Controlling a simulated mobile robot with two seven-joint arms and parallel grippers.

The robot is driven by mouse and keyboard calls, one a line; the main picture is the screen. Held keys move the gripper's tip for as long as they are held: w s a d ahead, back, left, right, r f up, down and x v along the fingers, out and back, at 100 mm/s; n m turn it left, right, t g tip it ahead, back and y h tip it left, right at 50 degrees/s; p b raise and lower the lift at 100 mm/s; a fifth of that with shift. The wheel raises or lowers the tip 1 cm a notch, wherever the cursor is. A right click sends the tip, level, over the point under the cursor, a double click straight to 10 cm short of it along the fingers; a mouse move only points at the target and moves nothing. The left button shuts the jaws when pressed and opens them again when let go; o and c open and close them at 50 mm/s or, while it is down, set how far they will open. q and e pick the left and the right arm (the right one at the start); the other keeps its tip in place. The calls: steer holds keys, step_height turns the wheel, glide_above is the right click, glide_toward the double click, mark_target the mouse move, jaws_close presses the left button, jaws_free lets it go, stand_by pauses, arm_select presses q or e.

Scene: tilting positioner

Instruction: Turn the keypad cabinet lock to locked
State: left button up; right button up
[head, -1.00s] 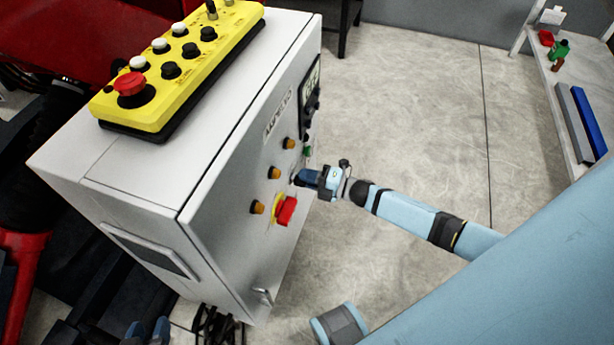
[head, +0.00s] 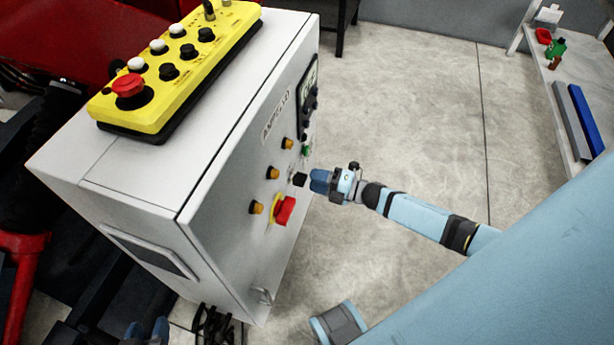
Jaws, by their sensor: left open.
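The grey-white cabinet (head: 225,190) stands left of centre, its front panel facing right. A small black knob (head: 300,180) sits on this panel, beside orange buttons (head: 273,173) and a red switch on a yellow plate (head: 285,210). I cannot tell for sure which fitting is the lock, or its setting. My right gripper (head: 319,181) is just right of the black knob, pointing at it, with a small gap between them. Whether its fingers are apart is unclear. My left gripper (head: 148,330) shows only as two separated blue fingertips at the bottom edge, open and empty.
A yellow control box (head: 165,85) with a red mushroom button lies on the cabinet top. A dark display unit (head: 308,92) is high on the panel, a small metal handle (head: 263,296) low. Open floor (head: 410,110) lies right of the cabinet.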

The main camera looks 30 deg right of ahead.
arm_select(q)
steer(key=shift+a+p, duration=0.1)
steer(key=shift+p, duration=0.25)
arm_select(e)
steer(key=v, duration=1)
steer(key=shift+s, duration=0.1)
